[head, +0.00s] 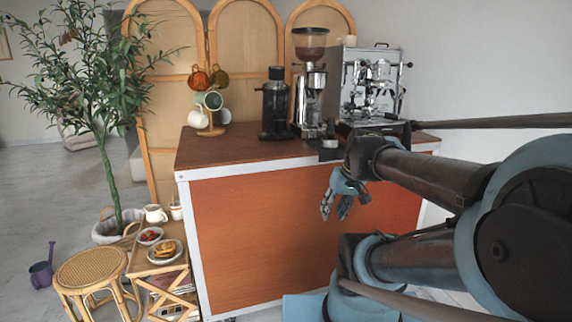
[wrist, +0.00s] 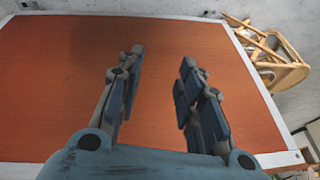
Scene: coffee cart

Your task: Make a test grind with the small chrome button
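A chrome coffee grinder (head: 312,85) with a dark bean hopper stands upright on the cart's brown top, left of the espresso machine. A smaller black grinder (head: 275,104) stands just left of it. The small chrome button is too small to make out in the head view, and neither grinder shows in the wrist view. My gripper (head: 337,208) hangs below the countertop in front of the cart's orange front panel, well below the grinders. In the wrist view my gripper (wrist: 161,62) has its two fingers apart, with nothing between them.
The chrome espresso machine (head: 370,85) stands right of the grinders, with my arm passing in front of the counter there. A mug tree (head: 211,118) stands at the counter's left. The counter's left front is clear. A rattan stool (head: 92,268) and small side table stand at lower left.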

